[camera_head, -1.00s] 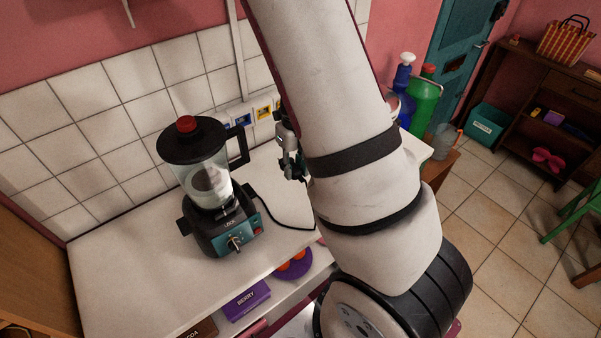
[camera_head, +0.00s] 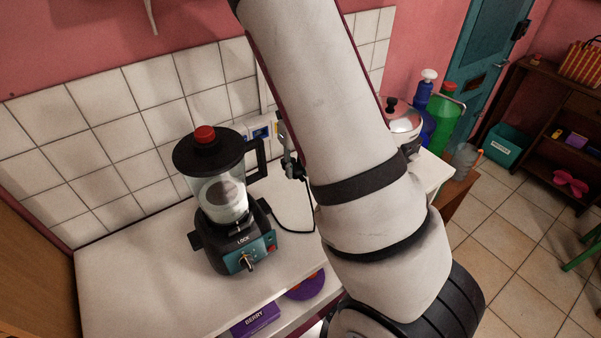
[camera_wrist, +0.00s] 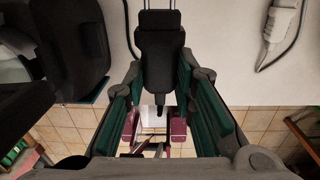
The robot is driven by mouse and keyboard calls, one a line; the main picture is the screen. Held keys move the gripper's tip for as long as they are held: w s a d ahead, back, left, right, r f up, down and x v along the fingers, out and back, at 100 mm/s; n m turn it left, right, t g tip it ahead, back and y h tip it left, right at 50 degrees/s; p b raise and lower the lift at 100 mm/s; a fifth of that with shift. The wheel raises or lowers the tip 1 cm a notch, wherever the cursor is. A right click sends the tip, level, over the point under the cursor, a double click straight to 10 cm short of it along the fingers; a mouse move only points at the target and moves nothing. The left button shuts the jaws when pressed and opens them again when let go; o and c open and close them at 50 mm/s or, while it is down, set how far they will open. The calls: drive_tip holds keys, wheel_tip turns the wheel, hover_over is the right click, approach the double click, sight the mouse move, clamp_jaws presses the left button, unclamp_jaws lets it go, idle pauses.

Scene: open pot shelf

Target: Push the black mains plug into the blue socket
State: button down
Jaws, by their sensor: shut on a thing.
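The black mains plug (camera_wrist: 160,50) is between the green-padded fingers of my gripper (camera_wrist: 160,66) in the wrist view. The fingers are shut on it, and its metal pins point to the top of the picture. Its cord leaves at the lower end. In the head view my gripper (camera_head: 292,163) is above the counter, near the tiled wall and right of the blender; my arm partly hides it. The blue socket (camera_head: 262,132) is on the wall, left of and above my gripper. A gap shows between them. The socket does not show in the wrist view.
A blender (camera_head: 222,200) with a black cord stands on the white counter (camera_head: 130,280), left of my gripper. A lidded pot (camera_head: 404,120) and bottles stand right of my arm. A pale device (camera_wrist: 284,22) with a cable lies on the counter in the wrist view.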

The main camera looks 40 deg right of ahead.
drive_tip(key=w+b, duration=0.3)
drive_tip(key=w, duration=0.5)
idle(0.4)
drive_tip(key=shift+w, duration=0.1)
drive_tip(key=shift+d, duration=0.2)
idle(0.7)
drive_tip(key=shift+w, duration=0.1)
drive_tip(key=shift+w+d+b, duration=0.1)
drive_tip(key=shift+w+b, duration=0.85)
drive_tip(key=shift+w, duration=0.65)
drive_tip(key=shift+w, duration=0.1)
idle(0.4)
drive_tip(key=shift+w+b, duration=0.4)
drive_tip(key=shift+w, duration=0.35)
drive_tip(key=shift+w+b, duration=0.45)
drive_tip(key=shift+w, duration=0.45)
idle(1.0)
drive_tip(key=c, duration=0.6)
unclamp_jaws()
